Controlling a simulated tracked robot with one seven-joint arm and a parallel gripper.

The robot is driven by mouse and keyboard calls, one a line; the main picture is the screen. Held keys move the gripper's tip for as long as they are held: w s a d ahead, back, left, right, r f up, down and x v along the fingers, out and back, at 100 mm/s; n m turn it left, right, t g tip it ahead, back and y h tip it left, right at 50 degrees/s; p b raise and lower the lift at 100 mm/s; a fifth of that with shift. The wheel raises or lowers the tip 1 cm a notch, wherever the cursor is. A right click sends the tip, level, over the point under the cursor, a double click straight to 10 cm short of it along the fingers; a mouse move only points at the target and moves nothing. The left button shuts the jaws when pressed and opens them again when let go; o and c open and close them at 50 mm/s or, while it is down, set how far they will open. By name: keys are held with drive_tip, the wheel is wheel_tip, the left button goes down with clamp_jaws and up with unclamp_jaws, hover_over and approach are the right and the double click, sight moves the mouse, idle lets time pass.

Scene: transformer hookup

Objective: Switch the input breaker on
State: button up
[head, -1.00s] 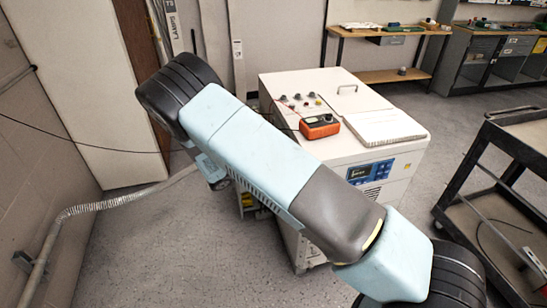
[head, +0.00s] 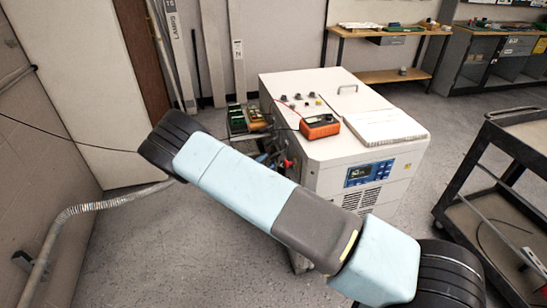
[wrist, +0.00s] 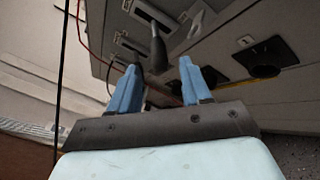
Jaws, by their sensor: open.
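My gripper (wrist: 160,63) is open in the wrist view, with two blue fingers spread apart. A dark, rounded lever-like part (wrist: 158,52) shows between the fingertips, in front of a grey panel face (wrist: 200,55). I cannot tell whether the fingers touch it, nor whether it is the input breaker's handle. The white cabinet (head: 300,85) stands in the middle of the head view, with a lit blue display (head: 370,173) on its front. A red part (head: 288,163) shows at its left side. My arm hides much of that side and the gripper in the head view.
An orange meter (head: 320,126) and a white binder-like slab (head: 385,127) lie on the cabinet top. Green and yellow parts (head: 247,117) sit beside its left side. A dark cart (head: 500,190) stands at the right. A thin red cable (wrist: 80,35) crosses the wrist view.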

sight(272, 158)
drive_tip(key=x, duration=0.6)
drive_tip(key=shift+w+d, duration=0.2)
drive_tip(key=shift+w, duration=0.05)
clamp_jaws()
drive_tip(key=shift+s, duration=0.1)
drive_tip(key=shift+a, duration=0.5)
drive_tip(key=shift+d, duration=0.2)
